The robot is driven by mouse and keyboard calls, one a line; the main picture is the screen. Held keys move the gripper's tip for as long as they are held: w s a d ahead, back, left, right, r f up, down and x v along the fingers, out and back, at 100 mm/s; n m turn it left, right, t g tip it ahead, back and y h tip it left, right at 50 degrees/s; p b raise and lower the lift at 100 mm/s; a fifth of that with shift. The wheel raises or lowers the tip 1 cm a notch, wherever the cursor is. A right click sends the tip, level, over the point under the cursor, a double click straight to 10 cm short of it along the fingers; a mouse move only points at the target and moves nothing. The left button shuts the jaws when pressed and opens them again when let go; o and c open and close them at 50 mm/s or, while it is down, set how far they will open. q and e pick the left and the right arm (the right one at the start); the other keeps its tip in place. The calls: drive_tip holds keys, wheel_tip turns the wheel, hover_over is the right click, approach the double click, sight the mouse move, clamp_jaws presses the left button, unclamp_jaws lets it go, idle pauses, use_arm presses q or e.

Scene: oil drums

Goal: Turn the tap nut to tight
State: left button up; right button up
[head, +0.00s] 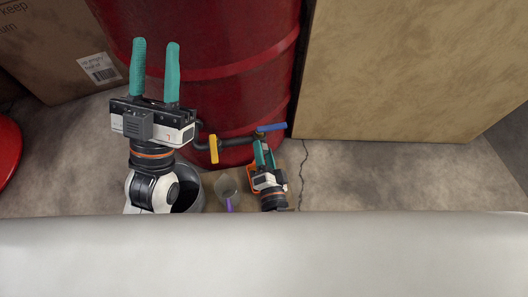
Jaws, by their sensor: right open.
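A dark pipe with taps (235,142) runs along the lower front of the red oil drum (205,55). A yellow lever (213,149) hangs down at its left, and a blue lever (271,127) lies nearly level at its right end. I cannot pick out the tap nut; it is small or hidden near my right gripper. My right gripper (261,145) is open, with its teal fingers close to the pipe just below the blue lever; contact is unclear. My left gripper (155,48) is open and empty, fingers pointing up in front of the drum, left of the taps.
A large tan box (415,70) stands right of the drum. A cardboard box (60,45) is behind at left. Another red object (8,150) is at the left edge.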

drive_tip(key=shift+s, duration=0.2)
use_arm(q)
drive_tip(key=w+f+g+y+p, duration=0.2)
drive_tip(key=w+f+g, duration=0.2)
drive_tip(key=f+g, duration=0.2)
drive_tip(key=shift+w+f+g+y+p, duration=0.3)
drive_tip(key=shift+f, duration=0.7)
use_arm(e)
drive_tip(key=s+d, duration=0.2)
drive_tip(key=s, duration=0.9)
drive_tip(key=shift+s, duration=0.25)
use_arm(q)
drive_tip(key=shift+f, duration=0.1)
use_arm(e)
drive_tip(key=shift+w, duration=0.15)
